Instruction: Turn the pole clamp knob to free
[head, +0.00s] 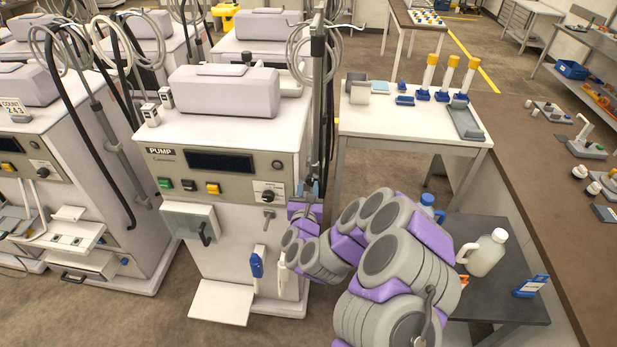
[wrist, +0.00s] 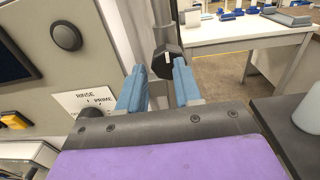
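The pole clamp knob (wrist: 167,62) is dark and faceted, with a white mark on its face. In the wrist view it sits at the top middle, on the dark upright pole. My gripper (wrist: 158,82) is open, with one blue finger on each side of the knob's lower part. I cannot tell whether either finger touches it. In the head view my gripper (head: 307,188) is at the right front edge of the PUMP machine (head: 225,145), by the pole (head: 318,90). The knob cannot be made out there.
The panel's RINSE/PRIME dial (head: 268,195) is left of my gripper. A white table (head: 400,130) stands behind it. A dark low table (head: 480,285) with a jug (head: 486,254) is to the right, close to my arm. Cables (head: 300,55) hang by the pole.

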